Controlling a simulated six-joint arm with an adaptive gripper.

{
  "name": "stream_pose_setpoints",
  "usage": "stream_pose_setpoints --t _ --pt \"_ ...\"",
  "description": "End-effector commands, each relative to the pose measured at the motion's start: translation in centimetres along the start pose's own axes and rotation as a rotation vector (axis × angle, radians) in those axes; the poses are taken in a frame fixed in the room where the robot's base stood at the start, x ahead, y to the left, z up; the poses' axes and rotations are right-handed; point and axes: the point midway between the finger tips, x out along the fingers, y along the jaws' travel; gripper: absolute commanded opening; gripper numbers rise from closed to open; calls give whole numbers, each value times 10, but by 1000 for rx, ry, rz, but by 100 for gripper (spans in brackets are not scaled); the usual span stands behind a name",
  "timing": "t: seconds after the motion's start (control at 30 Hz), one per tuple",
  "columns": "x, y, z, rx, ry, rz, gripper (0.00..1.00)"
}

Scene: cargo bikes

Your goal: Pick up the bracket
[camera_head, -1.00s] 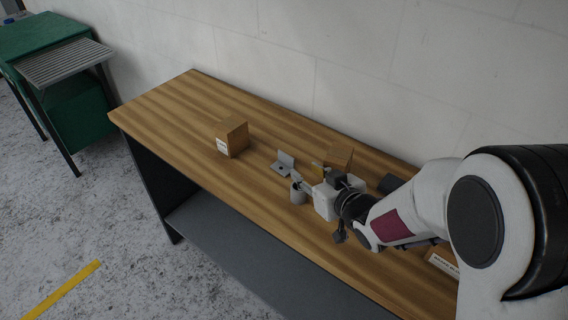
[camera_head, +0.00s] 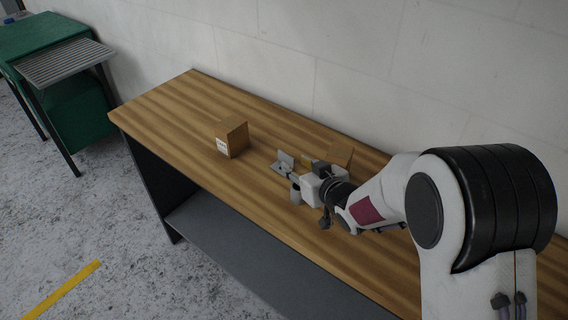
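The bracket (camera_head: 285,159) is a small grey L-shaped piece on the wooden bench, with one plate upright and one flat. My gripper (camera_head: 291,173) reaches in from the right, low over the bench, with its fingertips at the bracket's right side. The fingers overlap the bracket in this view, and I cannot tell whether they touch it. The gap between the fingers is too small to judge here.
A cardboard box (camera_head: 232,138) stands left of the bracket. The bench's left end (camera_head: 180,97) is clear. A wall runs behind.

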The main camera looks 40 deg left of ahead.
Motion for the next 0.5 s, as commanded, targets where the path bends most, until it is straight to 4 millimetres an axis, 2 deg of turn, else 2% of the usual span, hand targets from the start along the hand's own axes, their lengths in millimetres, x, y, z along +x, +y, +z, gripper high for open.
stream_pose_setpoints --t 0.27,0.5 --pt "7 1 -1 0 -1 0 32" --pt "26 4 -4 -1 0 -1 32"
